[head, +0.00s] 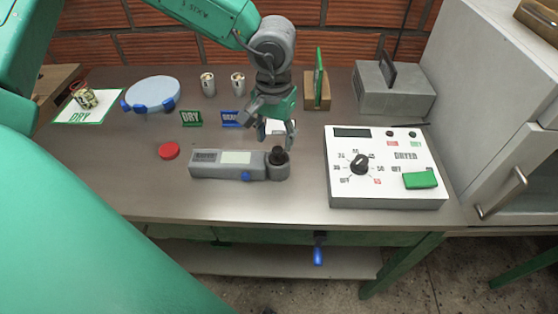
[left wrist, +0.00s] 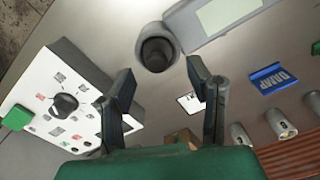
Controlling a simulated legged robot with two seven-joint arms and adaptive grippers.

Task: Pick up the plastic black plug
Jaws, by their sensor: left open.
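The black plug (head: 278,155) sits upright in the round cup at the right end of a grey handheld meter (head: 205,165) lying on the bench. In the left wrist view the plug (left wrist: 157,53) shows from above as a dark round cap inside the grey cup, just beyond the fingertips. My left gripper (head: 275,127) hangs above and slightly behind the plug, pointing down. Its two fingers are spread, with nothing between them, and it looks apart from the plug; the left wrist view also shows the gripper (left wrist: 160,74). My right gripper is not in view.
A white dryer control box (head: 385,190) stands right of the meter. A red cap (head: 169,151) lies to its left. The bench front is clear.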

